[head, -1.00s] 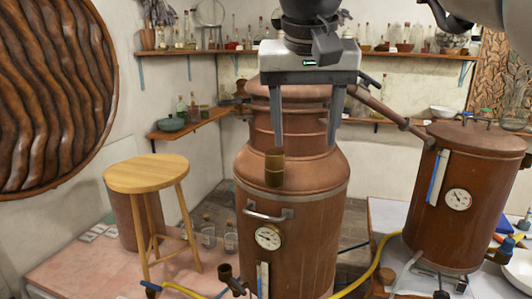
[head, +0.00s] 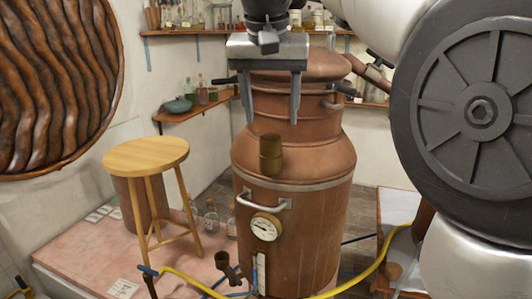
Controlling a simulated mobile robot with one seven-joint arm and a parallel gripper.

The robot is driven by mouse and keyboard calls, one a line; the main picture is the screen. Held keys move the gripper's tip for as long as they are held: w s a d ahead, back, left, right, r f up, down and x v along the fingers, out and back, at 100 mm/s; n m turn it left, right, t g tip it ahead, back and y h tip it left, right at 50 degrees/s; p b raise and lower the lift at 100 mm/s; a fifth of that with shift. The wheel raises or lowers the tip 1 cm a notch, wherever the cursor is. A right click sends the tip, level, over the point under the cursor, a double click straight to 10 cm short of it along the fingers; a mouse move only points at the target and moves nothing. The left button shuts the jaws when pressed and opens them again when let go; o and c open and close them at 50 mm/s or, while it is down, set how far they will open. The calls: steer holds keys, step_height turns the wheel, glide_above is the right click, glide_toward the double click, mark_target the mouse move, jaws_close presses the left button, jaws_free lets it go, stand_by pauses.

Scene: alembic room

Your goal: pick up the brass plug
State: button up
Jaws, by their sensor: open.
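The brass plug (head: 271,155) is a small dark brass cylinder with a ring around its middle. It appears upright against the front shoulder of the large copper still (head: 298,230); I cannot tell what bears it. My gripper (head: 271,112) points down with its two fingers spread apart and nothing between them. In the picture the fingertips are above the plug, one to each side of it, and a gap shows between them and its top. I cannot tell the difference in depth.
A wooden stool (head: 146,158) stands left of the still on a pink slab. The still has a handle (head: 264,203) and a round gauge (head: 265,227). A yellow hose (head: 374,270) runs low in front. Shelves (head: 185,117) with bottles line the walls. My arm covers the right side.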

mark_target(270, 137)
steer(key=x, duration=0.7)
steer(key=shift+w+a, duration=0.15)
steer(key=shift+w, duration=0.25)
steer(key=shift+c, duration=0.2)
steer(key=c, duration=1.2)
step_height(270, 137, up, 10)
steer(key=p, duration=0.2)
